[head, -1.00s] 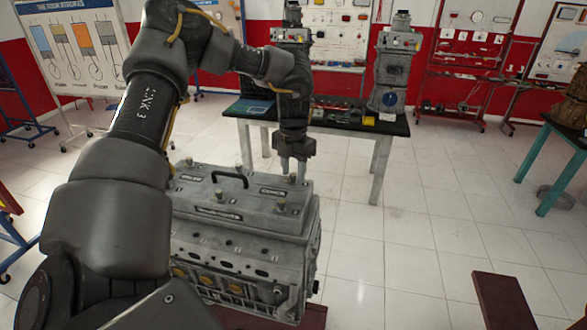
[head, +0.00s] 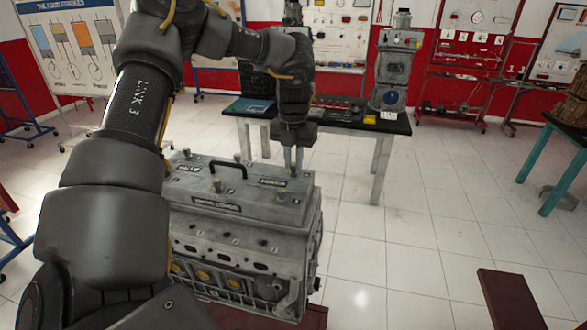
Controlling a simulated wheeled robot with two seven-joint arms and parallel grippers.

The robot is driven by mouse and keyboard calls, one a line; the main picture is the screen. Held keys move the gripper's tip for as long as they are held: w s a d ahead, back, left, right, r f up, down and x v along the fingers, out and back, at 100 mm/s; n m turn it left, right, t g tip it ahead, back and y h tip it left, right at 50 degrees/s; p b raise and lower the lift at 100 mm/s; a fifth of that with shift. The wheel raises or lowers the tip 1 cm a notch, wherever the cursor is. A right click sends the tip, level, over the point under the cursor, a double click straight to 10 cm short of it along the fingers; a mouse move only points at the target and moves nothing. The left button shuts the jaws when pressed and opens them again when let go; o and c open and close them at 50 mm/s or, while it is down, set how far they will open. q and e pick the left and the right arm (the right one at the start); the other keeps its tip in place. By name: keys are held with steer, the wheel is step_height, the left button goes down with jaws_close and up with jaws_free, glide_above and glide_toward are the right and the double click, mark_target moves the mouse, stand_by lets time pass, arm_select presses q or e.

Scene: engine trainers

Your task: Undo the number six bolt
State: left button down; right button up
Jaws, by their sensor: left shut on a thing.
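The grey engine block (head: 240,255) stands on a dark red base at lower centre, with a grey cover (head: 240,190) and black handle on top. My left gripper (head: 293,160) points down at the cover's far right corner. Its fingers are shut on what looks like a bolt, mostly hidden between them. I cannot read a number there. My right gripper is out of view.
A dark-topped table (head: 330,113) with tools and a grey machine (head: 395,75) stands behind the engine. A dark red beam end (head: 510,300) is at lower right. My left arm hides the engine's left side.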

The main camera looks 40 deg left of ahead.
arm_select(q)
steer(key=n+b, duration=0.3)
steer(key=shift+f, duration=0.2)
steer(key=shift+r+n+b, duration=0.2)
steer(key=shift+n+b, duration=0.85)
steer(key=shift+n, duration=0.45)
steer(key=c, duration=1.3)
jaws_free()
steer(key=shift+c, duration=0.2)
steer(key=shift+r, duration=0.1)
